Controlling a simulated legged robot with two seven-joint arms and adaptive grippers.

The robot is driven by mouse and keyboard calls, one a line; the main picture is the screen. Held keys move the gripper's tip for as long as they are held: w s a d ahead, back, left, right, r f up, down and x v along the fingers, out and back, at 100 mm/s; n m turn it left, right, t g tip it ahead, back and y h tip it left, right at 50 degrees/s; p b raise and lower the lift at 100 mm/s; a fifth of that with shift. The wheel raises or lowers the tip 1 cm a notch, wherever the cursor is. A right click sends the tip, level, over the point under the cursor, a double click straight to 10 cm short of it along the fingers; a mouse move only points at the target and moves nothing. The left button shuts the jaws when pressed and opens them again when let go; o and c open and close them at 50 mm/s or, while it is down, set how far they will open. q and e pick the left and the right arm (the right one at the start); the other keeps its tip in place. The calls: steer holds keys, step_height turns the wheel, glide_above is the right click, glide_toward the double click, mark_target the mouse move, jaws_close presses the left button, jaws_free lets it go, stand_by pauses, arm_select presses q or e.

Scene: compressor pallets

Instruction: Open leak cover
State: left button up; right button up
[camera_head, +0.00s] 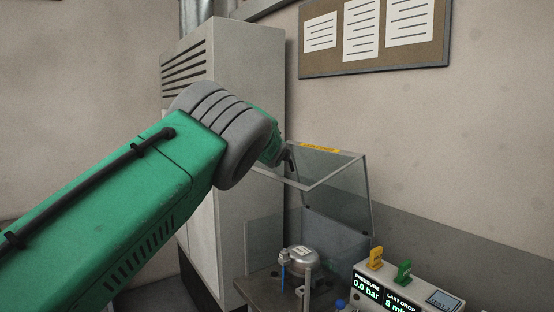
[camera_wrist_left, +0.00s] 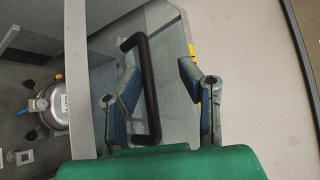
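The clear leak cover (camera_head: 335,200) is tilted up, with its grey-framed lid raised above the test station and a yellow label on its edge. The cover also shows in the left wrist view (camera_wrist_left: 176,120). Its black handle (camera_wrist_left: 146,92) lies between the fingers of my left gripper (camera_wrist_left: 160,72), closer to the left finger. The fingers are apart; I cannot tell whether one touches the handle. In the head view my left gripper (camera_head: 281,157) is at the cover's raised edge, mostly hidden by my green arm. My right gripper is not in view.
A silver compressor (camera_head: 300,261) sits on the station under the cover. A display unit (camera_head: 405,292) with yellow and green connectors stands at the right. A tall grey cabinet (camera_head: 245,90) is behind my arm. A notice board (camera_head: 375,35) hangs on the wall.

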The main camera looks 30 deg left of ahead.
arm_select(q)
steer(key=shift+w+d+f, duration=0.1)
steer(key=shift+d, duration=0.3)
steer(key=shift+w+d+f, duration=0.2)
steer(key=shift+w+f, duration=0.05)
steer(key=shift+w, duration=0.2)
steer(key=shift+w+d+f, duration=0.15)
steer(key=shift+w+f, duration=0.05)
steer(key=shift+w, duration=0.2)
steer(key=shift+s+a, duration=0.4)
steer(key=shift+a, duration=0.3)
steer(key=shift+s+d, duration=0.2)
steer(key=v, duration=1.1)
steer(key=shift+s, duration=0.15)
